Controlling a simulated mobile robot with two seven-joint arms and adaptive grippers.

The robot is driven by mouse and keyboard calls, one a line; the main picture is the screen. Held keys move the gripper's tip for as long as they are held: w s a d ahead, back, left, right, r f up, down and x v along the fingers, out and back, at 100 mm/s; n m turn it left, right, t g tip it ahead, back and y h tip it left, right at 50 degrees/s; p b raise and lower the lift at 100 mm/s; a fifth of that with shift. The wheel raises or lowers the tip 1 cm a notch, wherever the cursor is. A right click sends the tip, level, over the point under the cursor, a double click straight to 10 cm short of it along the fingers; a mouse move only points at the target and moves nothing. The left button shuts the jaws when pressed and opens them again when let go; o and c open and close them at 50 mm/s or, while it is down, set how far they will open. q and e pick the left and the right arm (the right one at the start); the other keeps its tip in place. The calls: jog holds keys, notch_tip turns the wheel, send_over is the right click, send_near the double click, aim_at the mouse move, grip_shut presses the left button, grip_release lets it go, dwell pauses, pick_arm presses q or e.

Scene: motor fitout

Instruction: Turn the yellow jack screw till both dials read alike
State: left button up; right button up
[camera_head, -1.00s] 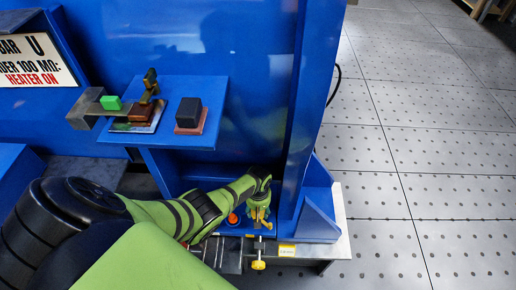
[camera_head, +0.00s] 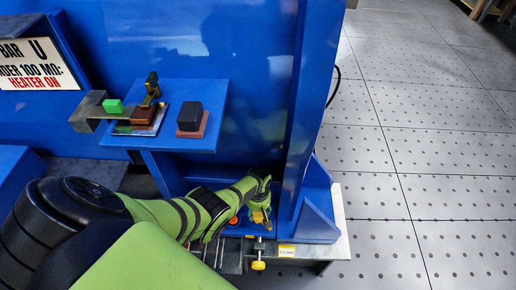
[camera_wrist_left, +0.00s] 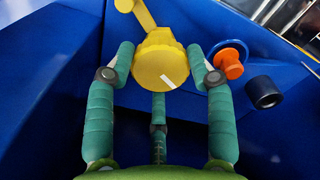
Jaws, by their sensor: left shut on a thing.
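In the left wrist view, the round yellow knob, apparently the jack screw (camera_wrist_left: 158,60), has a white line on its face and a yellow bar running up from it. My left gripper (camera_wrist_left: 160,75) is shut on it, with a green finger on each side and a third finger below. In the head view, my left gripper (camera_head: 261,212) is low beside the blue upright, and the held yellow part is mostly covered by it. I cannot make out either dial face or reading.
An orange knob (camera_wrist_left: 230,64) and a dark cylinder (camera_wrist_left: 264,92) are close to the right of the gripper. Another yellow knob (camera_head: 258,265) is at the plate's front edge.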

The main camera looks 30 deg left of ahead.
aim_at(259, 214)
pick_arm(q)
jog(key=shift+s+d+f, duration=0.15)
jog(key=shift+s+d, duration=0.2)
jog(key=shift+d, duration=0.05)
jog(key=o, duration=1.2)
jog(key=shift+c, duration=0.2)
jog(key=shift+w+a+r, duration=0.15)
jog(key=shift+w+r, duration=0.05)
jog(key=shift+w, duration=0.05)
jog(key=shift+r, duration=0.4)
notch_tip(259, 214, up, 11)
jog(key=shift+s, duration=0.1)
